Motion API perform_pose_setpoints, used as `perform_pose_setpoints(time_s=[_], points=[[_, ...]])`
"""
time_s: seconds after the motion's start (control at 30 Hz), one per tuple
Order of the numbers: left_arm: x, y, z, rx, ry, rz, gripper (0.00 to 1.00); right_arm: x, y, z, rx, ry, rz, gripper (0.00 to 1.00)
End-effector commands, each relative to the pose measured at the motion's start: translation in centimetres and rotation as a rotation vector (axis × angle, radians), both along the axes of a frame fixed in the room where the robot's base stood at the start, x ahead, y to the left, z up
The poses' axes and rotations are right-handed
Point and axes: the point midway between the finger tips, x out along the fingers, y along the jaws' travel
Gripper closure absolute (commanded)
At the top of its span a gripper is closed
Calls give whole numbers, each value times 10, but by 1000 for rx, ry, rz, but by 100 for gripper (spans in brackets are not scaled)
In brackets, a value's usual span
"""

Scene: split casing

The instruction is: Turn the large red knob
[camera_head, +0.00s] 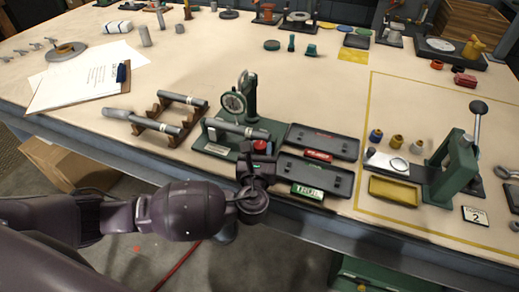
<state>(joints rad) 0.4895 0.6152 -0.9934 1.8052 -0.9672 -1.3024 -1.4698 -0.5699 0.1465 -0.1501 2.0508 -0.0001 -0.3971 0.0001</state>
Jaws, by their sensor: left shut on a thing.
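The large red knob (260,146) sits at the front right corner of the green gauge stand (216,149), near the table's front edge. Only its top shows. My left gripper (258,154) reaches it from the front and is shut on it; the gripper's dark body hides the knob's lower part and the finger contact. A round dial gauge (233,104) stands upright behind, with a grey cylinder (235,129) lying across the stand. My right gripper is not in view.
Two dark trays, a rear one (323,136) and a front one (304,188), lie close to the right of my gripper. A wooden rack (155,124) with grey cylinders is to the left. A green lever press (457,165) stands farther right. Bare tabletop (330,85) lies behind.

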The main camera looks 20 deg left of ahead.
Motion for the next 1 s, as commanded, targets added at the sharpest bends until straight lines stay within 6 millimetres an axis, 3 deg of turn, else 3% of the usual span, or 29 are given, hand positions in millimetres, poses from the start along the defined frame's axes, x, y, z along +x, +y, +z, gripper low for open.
perform_pose_setpoints(time_s=[0.27, 0.57, 1.0], points=[[0, 2, 2, 3, -1, -47, 85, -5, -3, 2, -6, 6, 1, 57], [-1, 6, 2, 4, 0, -243, 85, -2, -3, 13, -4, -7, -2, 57], [0, 11, -5, 2, 5, -566, 85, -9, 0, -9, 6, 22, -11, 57]])
